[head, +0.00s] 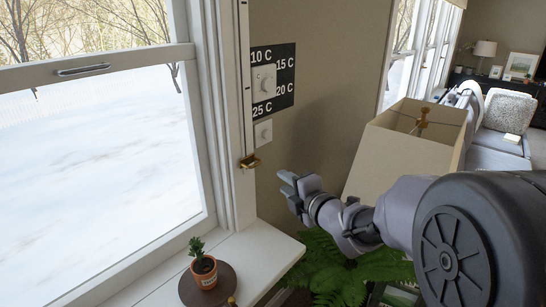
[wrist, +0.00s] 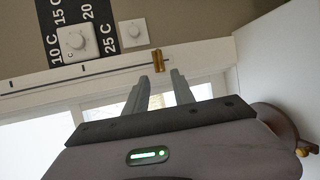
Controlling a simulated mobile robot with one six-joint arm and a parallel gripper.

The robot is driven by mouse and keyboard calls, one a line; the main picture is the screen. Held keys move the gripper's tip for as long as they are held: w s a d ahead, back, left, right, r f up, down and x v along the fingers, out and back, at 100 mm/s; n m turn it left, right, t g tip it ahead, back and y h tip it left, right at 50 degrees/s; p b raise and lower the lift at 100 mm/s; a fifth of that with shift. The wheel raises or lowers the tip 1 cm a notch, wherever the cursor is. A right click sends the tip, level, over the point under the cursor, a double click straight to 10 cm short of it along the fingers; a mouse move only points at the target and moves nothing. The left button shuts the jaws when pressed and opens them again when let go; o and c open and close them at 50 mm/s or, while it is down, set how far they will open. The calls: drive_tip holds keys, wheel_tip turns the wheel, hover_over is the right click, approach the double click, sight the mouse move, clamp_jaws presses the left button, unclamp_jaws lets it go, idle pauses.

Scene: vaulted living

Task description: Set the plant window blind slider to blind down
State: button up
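The blind slider is a small brass handle (head: 250,162) on a thin vertical track (head: 246,80) on the white window frame. It sits near the track's lower end; the window beside it is clear, with no blind showing over the visible glass. In the wrist view, the brass handle (wrist: 157,61) lies just beyond the fingertips, about between them. My gripper (head: 284,182) is to the right of the handle and a little lower. In the wrist view, my gripper (wrist: 159,76) has its two fingers apart, with nothing between them. Contact with the handle is not evident.
A temperature dial (head: 264,82) on a black marked panel and a smaller knob (head: 263,132) are on the wall above. A potted plant (head: 204,270) stands on a round brown mat on the sill (head: 255,259). A lampshade (head: 408,147) and green fern (head: 325,265) are close to my arm.

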drive_tip(key=b, duration=0.2)
approach(252, 163)
drive_tip(key=x, duration=0.4)
drive_tip(key=shift+w+a+r, duration=0.15)
drive_tip(key=shift+a+r, duration=0.05)
drive_tip(key=shift+r, duration=0.05)
clamp_jaws()
idle(0.9)
